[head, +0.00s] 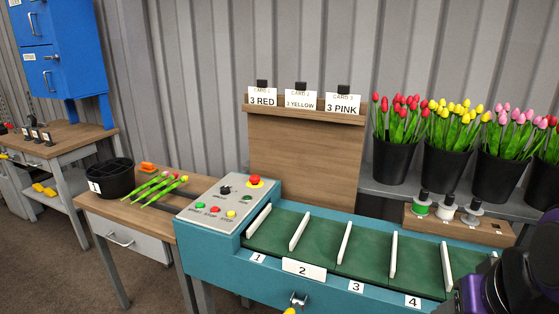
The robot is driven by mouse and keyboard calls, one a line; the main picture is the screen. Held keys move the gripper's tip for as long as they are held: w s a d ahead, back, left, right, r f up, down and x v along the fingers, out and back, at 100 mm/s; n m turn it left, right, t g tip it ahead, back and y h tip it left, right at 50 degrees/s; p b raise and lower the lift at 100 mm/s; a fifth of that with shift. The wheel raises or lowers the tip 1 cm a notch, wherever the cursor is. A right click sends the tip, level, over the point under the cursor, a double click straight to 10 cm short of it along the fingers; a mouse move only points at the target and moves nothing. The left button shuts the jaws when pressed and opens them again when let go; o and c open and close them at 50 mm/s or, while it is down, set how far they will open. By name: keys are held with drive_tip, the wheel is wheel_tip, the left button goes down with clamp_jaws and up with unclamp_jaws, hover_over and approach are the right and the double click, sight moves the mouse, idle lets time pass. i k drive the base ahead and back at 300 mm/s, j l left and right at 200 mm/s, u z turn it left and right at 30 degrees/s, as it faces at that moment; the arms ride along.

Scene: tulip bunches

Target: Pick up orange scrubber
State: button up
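A small orange object (148,167), which looks like the orange scrubber, lies at the back of the small wooden-topped table (120,210) on the left. It sits just right of a black round bin (110,178) and behind some loose tulips (160,188). It is too small to make out in detail. A dark, purple-edged part of my arm shows at the lower right corner, far from the orange object. My gripper's fingertips are not visible.
A teal conveyor (215,258) with numbered green slots and a grey button panel (200,200) stands right of the table. Black buckets of tulips (396,160) stand on a shelf behind. A second workbench (70,134) and blue cabinet (60,50) stand at the far left.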

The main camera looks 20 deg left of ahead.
sight(148, 169)
drive_tip(key=u, duration=1.75)
drive_tip(key=i+j, duration=0.1)
drive_tip(key=j, duration=0.2)
drive_tip(key=i+j, duration=0.1)
drive_tip(key=j, duration=0.2)
drive_tip(key=i+j, duration=0.25)
drive_tip(key=i+j+u, duration=0.1)
drive_tip(key=i+j, duration=0.15)
drive_tip(key=j, duration=0.2)
drive_tip(key=i+j+u, duration=0.35)
drive_tip(key=i+u, duration=0.3)
drive_tip(key=i, duration=0.2)
drive_tip(key=i+u, duration=0.25)
drive_tip(key=i, duration=0.9)
drive_tip(key=i+j+z, duration=0.2)
drive_tip(key=i, duration=0.95)
drive_tip(key=i+z, duration=0.35)
drive_tip(key=i, duration=0.15)
drive_tip(key=i+z, duration=0.35)
drive_tip(key=i, duration=0.2)
